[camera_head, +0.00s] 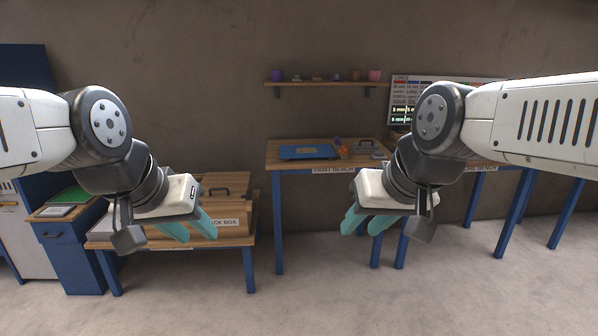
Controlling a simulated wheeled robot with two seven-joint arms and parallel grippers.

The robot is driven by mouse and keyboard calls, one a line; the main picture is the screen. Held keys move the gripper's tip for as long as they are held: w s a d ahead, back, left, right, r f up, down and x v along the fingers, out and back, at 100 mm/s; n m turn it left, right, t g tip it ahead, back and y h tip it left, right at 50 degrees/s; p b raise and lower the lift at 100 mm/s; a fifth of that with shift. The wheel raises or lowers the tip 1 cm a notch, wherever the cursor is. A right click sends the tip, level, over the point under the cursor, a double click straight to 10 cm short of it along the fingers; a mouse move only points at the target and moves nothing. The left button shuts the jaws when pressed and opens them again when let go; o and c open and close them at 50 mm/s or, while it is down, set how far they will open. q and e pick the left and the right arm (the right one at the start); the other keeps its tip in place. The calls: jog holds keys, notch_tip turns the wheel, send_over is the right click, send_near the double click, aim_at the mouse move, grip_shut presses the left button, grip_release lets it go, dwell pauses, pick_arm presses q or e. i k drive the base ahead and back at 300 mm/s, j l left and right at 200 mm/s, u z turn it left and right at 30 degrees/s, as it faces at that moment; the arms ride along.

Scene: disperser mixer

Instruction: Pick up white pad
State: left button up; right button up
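A small flat whitish-grey piece (55,211), possibly the white pad, lies at the front of the blue cabinet's top at the far left, beside a green flat piece (70,195). It is too small to tell for sure. My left gripper (189,229) hangs in front of the low wooden bench, to the right of that cabinet; its teal fingers are apart with nothing between them. My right gripper (367,222) hangs in front of the paint bench; its teal fingers are also apart and empty.
The blue cabinet (72,250) stands left of the low bench (249,268), which carries a wooden box (236,212). The paint bench (290,155) holds a blue tray (306,152) and small items. A shelf (320,84) hangs above. The floor in front is clear.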

aim_at(379, 155)
jog(key=i+l+z, duration=0.1)
jog(key=i+z, duration=0.25)
jog(key=i, duration=0.3)
jog(key=i+j+z, duration=0.1)
jog(key=i+z, duration=0.25)
jog(key=i, duration=0.3)
jog(key=i+j+z, duration=0.35)
jog(key=i, duration=0.25)
jog(key=i+l, duration=0.15)
jog(key=i, duration=0.35)
jog(key=i+l, duration=0.15)
jog(key=i, duration=0.3)
jog(key=i+l, duration=0.15)
jog(key=i, duration=0.35)
jog(key=z, duration=0.05)
